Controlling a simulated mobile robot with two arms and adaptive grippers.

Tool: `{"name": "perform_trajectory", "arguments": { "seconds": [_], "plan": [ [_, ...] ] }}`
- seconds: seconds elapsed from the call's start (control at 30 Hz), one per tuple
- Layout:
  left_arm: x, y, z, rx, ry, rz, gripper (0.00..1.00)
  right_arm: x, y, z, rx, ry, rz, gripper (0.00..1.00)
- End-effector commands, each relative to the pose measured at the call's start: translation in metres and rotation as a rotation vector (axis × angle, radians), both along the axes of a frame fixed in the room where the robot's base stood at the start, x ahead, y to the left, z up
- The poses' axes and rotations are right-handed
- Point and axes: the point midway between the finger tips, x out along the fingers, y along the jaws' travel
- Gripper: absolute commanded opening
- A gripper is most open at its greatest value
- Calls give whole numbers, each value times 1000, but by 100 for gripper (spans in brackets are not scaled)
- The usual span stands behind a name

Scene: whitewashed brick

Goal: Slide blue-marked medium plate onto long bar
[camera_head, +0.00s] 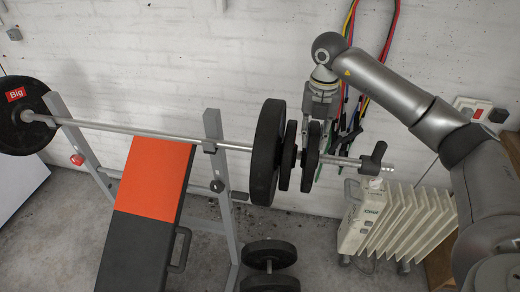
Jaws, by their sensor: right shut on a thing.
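The long bar (150,132) rests across the bench's rack uprights, its right sleeve pointing right. On that sleeve are a big black plate (266,150), a smaller plate (287,158) and an outermost plate (311,155) of similar size. My right gripper (318,112) reaches down from above and is shut on the top edge of the outermost plate, which stands upright around the sleeve. No blue mark shows on these plates from here. A black clamp-like piece (374,158) sits near the sleeve's right end. My left gripper is not in view.
A plate tagged "Big" (18,112) is on the bar's left end. The orange and black bench (150,190) stands below. More plates (270,254) are low by the rack. A white radiator (405,222) stands at right. Coloured bands (388,45) hang on the wall behind my arm.

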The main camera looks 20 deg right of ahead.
Motion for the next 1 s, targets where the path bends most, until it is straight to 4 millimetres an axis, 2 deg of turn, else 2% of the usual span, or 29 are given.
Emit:
{"name": "perform_trajectory", "arguments": {
  "seconds": [0.03,0.43,0.47,0.63,1.0],
  "plan": [
    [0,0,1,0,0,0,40,3,2,6,3,-12,0,0],
    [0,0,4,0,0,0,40,9,11,6,3,-12,-1,0],
    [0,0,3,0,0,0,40,8,10,6,3,-12,-2,27],
    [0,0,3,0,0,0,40,8,11,4,4,-7,0,48],
    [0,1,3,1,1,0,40,7,13,0,4,-3,4,48]
  ]
}}
